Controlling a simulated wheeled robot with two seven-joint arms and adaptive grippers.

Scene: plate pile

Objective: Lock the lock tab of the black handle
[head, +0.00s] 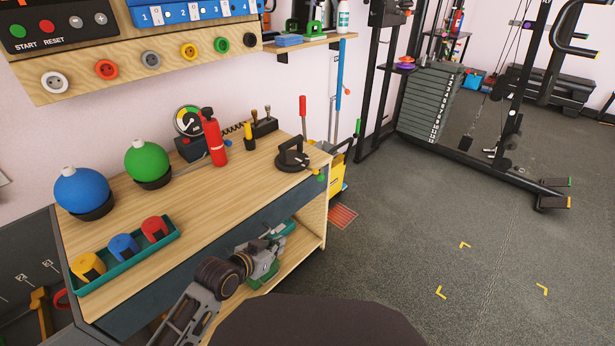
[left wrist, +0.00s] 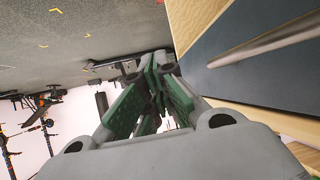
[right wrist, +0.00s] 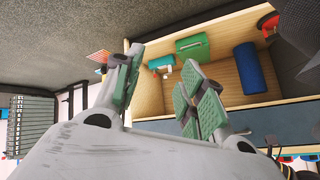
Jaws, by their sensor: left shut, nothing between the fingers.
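The black handle (head: 291,155) stands on a round black base on the workbench top, near its right end. Its lock tab is too small to make out in the head view. My left gripper (head: 279,236) is in front of the bench, lower than the bench top and apart from the handle. In the left wrist view its green-padded fingers (left wrist: 153,85) come together with nothing between them. My right gripper (right wrist: 160,75) shows only in the right wrist view, open and empty, in front of the bench's lower shelf. The black handle cannot be made out in either wrist view.
A red bottle (head: 213,138), a gauge (head: 188,121), blue and green balls and a teal tray (head: 125,262) of cups stand there. The lower shelf holds a green box (right wrist: 193,47) and blue cylinder (right wrist: 247,65).

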